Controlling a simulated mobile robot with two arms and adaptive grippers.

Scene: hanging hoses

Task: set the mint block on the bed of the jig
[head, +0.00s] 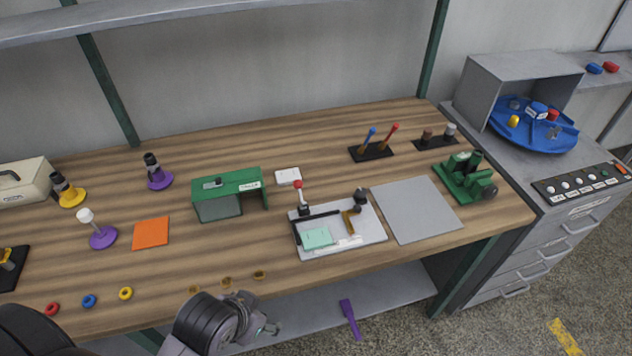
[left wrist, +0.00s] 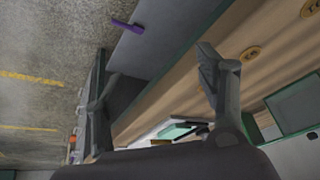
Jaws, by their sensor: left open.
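The mint block (head: 317,238) lies flat on the front left part of the jig's pale plate (head: 370,232). A black bar runs behind it, and a red-knobbed lever (head: 298,187) stands at the plate's back left. A brown angled piece stands to the right. The mint block also shows small in the left wrist view (left wrist: 180,131), partly hidden by a finger. My left gripper (head: 266,327) is in front of the bench edge, apart from the block. In the left wrist view its fingers (left wrist: 152,90) are spread with nothing between them. My right gripper is not seen.
A green housing (head: 228,188) stands left of the jig and a grey mat (head: 415,209) lies to its right. A white box (head: 288,176) sits behind it. A green machine (head: 466,178) stands at the right end. A purple tool (head: 349,318) lies below the bench.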

